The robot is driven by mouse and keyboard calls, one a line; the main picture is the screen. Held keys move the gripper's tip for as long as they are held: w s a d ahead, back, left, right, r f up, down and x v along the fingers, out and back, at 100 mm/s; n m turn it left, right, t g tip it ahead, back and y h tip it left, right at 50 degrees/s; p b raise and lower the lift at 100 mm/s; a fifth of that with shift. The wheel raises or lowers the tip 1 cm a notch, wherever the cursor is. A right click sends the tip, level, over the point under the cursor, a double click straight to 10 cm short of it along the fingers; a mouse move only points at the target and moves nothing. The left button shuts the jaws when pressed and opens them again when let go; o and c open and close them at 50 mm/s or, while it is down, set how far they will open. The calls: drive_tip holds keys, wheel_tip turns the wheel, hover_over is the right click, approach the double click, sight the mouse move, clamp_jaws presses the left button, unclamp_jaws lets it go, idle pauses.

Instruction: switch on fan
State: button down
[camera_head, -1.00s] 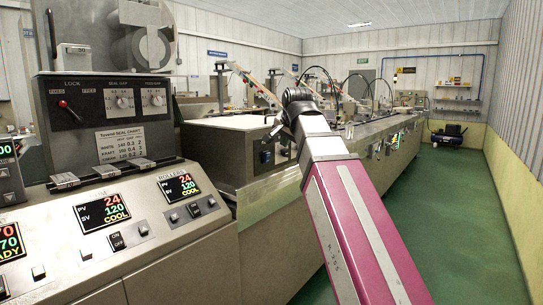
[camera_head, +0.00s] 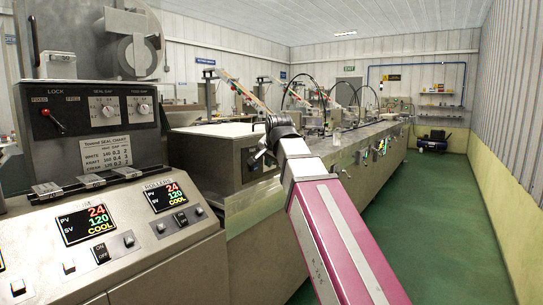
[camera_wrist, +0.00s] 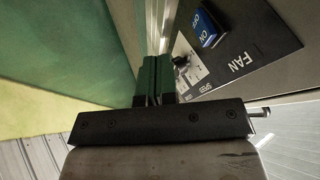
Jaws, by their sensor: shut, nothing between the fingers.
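The fan switch (camera_wrist: 205,27) is a blue rocker marked OFF and ON, on a dark panel (camera_wrist: 255,38) lettered FAN at the upper right of the wrist view. My gripper (camera_wrist: 156,62) is shut and empty, with its dark fingers side by side. In that picture the fingertips are left of and below the switch, apart from it. I cannot tell the depth gap. In the head view my gripper (camera_head: 264,148) is small beside the long machine, at the end of my pink arm. I cannot make out the fan switch there.
A small knob (camera_wrist: 181,62) and a SPEED label lie near the fan switch. The long metal machine (camera_head: 255,208) runs along my left, with a control console (camera_head: 120,245) in front. The green floor aisle (camera_head: 440,200) on the right is clear.

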drive_tip(key=shift+w+a+f, duration=0.25)
drive_tip(key=shift+w+a, duration=0.35)
drive_tip(key=shift+w, duration=0.1)
drive_tip(key=shift+w+a+f, duration=0.2)
drive_tip(key=shift+w+a, duration=0.35)
drive_tip(key=shift+w, duration=0.15)
drive_tip(key=shift+w+a+f, duration=0.25)
drive_tip(key=shift+w+a, duration=0.35)
drive_tip(key=shift+w, duration=0.1)
